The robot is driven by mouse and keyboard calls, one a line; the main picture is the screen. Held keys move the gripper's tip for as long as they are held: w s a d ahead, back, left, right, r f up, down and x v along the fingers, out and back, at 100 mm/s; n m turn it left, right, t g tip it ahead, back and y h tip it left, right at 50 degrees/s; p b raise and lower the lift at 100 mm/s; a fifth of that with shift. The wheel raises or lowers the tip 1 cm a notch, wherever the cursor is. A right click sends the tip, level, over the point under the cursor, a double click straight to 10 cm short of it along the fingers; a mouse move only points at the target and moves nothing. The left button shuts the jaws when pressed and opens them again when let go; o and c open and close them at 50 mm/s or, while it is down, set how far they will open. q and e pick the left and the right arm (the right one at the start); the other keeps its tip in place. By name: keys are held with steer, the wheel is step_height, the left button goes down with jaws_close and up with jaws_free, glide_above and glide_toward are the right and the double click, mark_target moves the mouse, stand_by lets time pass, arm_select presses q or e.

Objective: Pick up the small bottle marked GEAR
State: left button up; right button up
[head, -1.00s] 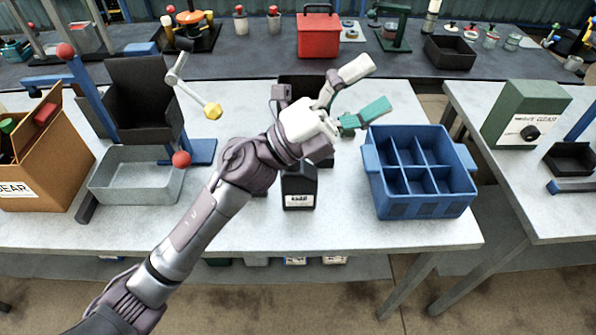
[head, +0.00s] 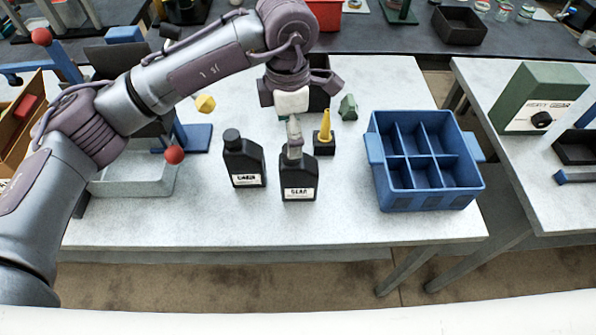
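The small black bottle marked GEAR (head: 299,182) stands upright near the front middle of the table. My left gripper (head: 294,150) points down from above, with its fingers at the bottle's top. The fingers are seen edge-on, one in line with the other, and they hide the bottle's cap and neck. I cannot tell whether they are closed on it. A second black bottle (head: 243,163) with a black cap stands upright just to the left; its label is too small to read surely. My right gripper is not in view.
A blue divided crate (head: 432,200) with empty compartments stands to the right. A yellow nozzle (head: 325,127) on a black block is close behind the GEAR bottle. A grey tray (head: 125,183) is at left. The table (head: 320,220) is clear in front of the bottles.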

mark_target(292, 162)
arm_select(q)
step_height(292, 162, down, 3)
steer(key=shift+f+p, duration=0.15)
steer(key=shift+p, duration=0.15)
steer(key=f+p, duration=0.1)
steer(key=f, duration=0.2)
steer(key=f+p, duration=0.1)
steer(key=shift+s+d+f+p, duration=0.2)
steer(key=shift+s+f+p, duration=0.1)
steer(key=shift+f+p, duration=0.05)
steer(key=shift+f, duration=0.35)
steer(key=shift+r, duration=0.1)
steer(key=c, duration=1.4)
